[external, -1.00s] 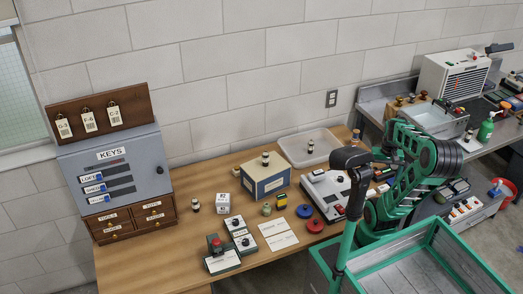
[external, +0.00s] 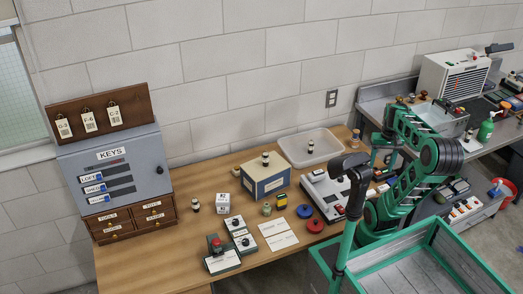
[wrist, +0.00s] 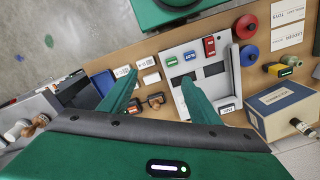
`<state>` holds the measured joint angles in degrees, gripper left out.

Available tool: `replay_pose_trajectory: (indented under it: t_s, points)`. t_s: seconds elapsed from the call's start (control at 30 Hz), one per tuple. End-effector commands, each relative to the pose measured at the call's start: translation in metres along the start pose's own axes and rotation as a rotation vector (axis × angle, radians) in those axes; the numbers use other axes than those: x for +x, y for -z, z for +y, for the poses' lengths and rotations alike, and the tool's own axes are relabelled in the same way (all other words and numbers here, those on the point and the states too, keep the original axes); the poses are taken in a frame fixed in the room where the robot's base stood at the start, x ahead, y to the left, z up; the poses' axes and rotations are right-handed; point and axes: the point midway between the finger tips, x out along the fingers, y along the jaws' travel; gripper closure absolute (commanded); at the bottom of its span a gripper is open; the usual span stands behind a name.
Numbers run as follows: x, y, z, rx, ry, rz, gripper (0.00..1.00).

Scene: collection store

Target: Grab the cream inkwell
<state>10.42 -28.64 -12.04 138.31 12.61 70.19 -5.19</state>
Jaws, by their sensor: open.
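Several small pale bottles with dark caps show, and I cannot tell for sure which is the cream inkwell. One bottle (external: 195,206) stands on the wooden table beside the key cabinet. One stands on top of the blue and cream box (external: 265,159); it also shows in the wrist view (wrist: 303,127). A third (external: 310,147) is at the clear bin. My gripper (wrist: 153,76) is open, its two green fingers apart with nothing between them, above the table's right part by the white panel. It is apart from all these bottles and partly hidden by my arm in the external view.
The white panel (wrist: 207,72) with dark slots and coloured blocks lies below my gripper. Blue and red discs (external: 304,211), paper cards (external: 278,235) and switch boxes (external: 222,259) crowd the table. The clear bin (external: 327,158) stands at the back. The key cabinet (external: 112,165) stands left.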

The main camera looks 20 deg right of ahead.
Motion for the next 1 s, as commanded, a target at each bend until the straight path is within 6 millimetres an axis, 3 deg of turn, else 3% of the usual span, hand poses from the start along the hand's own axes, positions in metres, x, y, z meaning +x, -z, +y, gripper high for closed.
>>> replay_pose_trajectory:
  t_s: [0.27, 0.47, 0.77, 1.0]
  points:
    - [-0.01, 0.042, -0.015, -0.142, 0.009, -0.039, 0.43]
    - [-0.016, 0.094, -0.039, -0.313, 0.0, -0.079, 0.43]
    - [-0.015, 0.182, -0.097, -0.63, -0.079, -0.138, 0.43]
    - [-0.011, 0.241, -0.161, -0.895, -0.201, -0.174, 0.43]
